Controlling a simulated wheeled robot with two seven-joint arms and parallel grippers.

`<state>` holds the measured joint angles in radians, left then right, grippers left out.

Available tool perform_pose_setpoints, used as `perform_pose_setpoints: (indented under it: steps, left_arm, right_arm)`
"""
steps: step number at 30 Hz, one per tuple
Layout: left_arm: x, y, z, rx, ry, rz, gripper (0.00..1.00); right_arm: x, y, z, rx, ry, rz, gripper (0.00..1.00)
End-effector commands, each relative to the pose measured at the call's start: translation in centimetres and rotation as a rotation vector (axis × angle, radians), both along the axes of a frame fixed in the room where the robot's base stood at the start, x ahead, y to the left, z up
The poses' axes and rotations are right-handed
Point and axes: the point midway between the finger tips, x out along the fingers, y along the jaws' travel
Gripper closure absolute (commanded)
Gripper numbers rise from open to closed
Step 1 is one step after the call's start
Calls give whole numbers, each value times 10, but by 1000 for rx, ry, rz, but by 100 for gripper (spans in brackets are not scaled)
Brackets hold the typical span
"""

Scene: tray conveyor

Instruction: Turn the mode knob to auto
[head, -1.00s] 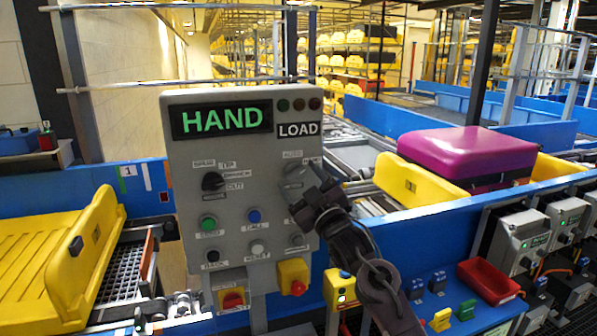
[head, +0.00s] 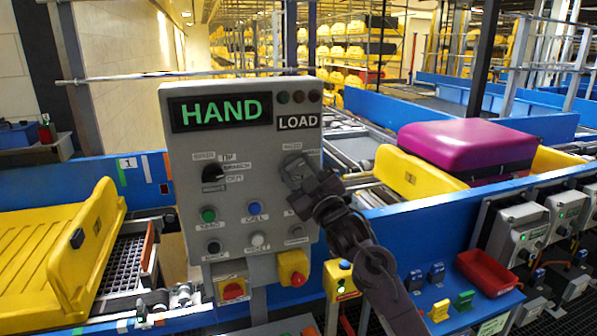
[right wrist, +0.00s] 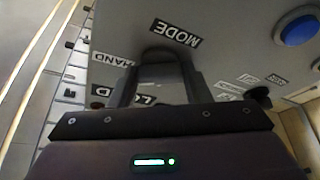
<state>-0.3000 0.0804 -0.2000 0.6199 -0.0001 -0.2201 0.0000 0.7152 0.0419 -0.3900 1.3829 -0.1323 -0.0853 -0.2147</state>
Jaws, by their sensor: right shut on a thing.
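A grey control panel (head: 180,150) stands in front of me. Its display (head: 220,111) reads HAND in green letters. My right gripper (head: 297,172) is at the panel's right side, below the LOAD plate (head: 298,122), and covers the mode knob there. In the right wrist view, where the lettering is upside down, my right gripper (right wrist: 160,82) is shut on the dark mode knob (right wrist: 158,55), beside the MODE label (right wrist: 175,33). A HAND label (right wrist: 113,59) is left of the fingers. The knob's pointer is hidden. My left gripper is not in view.
Another black knob (head: 212,172) and several push buttons sit left of and below my gripper. Red-on-yellow switches (head: 293,268) are at the panel's bottom. A yellow tray (head: 70,240) is left; a purple suitcase (head: 460,150) lies on a yellow tray at right.

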Motion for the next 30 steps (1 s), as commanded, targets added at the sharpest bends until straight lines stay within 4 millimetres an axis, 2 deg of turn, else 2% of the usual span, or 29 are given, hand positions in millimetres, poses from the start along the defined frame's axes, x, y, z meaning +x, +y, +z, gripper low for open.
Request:
perform_pose_setpoints:
  steps: [8,30]
  left_arm:
    - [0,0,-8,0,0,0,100]
    - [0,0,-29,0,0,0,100]
  right_arm:
    - [1,-2,-1,-129,-41,-1,79]
    - [1,-4,3,-758,-245,-2,79]
